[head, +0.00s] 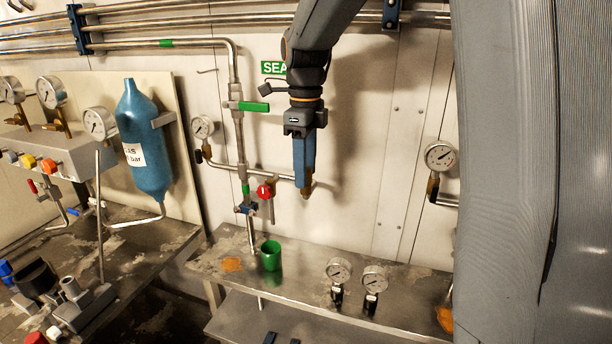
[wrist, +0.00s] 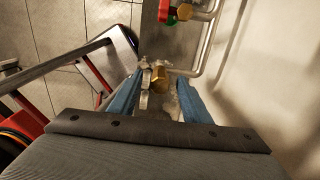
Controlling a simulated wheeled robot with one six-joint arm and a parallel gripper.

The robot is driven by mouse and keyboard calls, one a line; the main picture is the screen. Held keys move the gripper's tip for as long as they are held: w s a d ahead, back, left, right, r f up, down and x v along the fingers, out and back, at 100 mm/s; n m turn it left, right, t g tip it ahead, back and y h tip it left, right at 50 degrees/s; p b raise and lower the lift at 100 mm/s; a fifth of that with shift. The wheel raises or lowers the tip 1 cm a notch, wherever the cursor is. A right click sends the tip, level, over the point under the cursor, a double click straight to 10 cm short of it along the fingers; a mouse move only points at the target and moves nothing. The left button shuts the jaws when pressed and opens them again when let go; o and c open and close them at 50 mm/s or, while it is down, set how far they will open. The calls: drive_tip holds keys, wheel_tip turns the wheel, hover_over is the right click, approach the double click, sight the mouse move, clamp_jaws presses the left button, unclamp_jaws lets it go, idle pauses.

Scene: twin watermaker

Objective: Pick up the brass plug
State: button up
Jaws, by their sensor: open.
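The brass plug (head: 306,192) shows in the head view just below my fingertips, near the end of a horizontal pipe on the wall. In the wrist view the brass plug (wrist: 158,77) lies between the tips of my two blue fingers, with a visible gap on either side. My gripper (head: 304,178) points down along the wall and is open. In the wrist view my gripper (wrist: 160,88) holds nothing. Grey metal fittings (wrist: 145,92) sit beside the plug. I cannot tell how the plug is seated.
A red-handled valve (head: 265,191) and pipework stand left of my gripper. Below, a metal bench (head: 300,285) carries a green cup (head: 270,258) and two loose gauges (head: 339,271) (head: 374,279). A wall gauge (head: 439,156) is at right. Red framing (wrist: 95,72) shows left in the wrist view.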

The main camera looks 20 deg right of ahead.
drive_tip(key=shift+c, duration=0.5)
clamp_jaws()
wheel_tip(320, 180, up, 10)
drive_tip(key=b, duration=0.2)
drive_tip(key=shift+b, duration=0.3)
drive_tip(key=c, duration=0.7)
unclamp_jaws()
clamp_jaws()
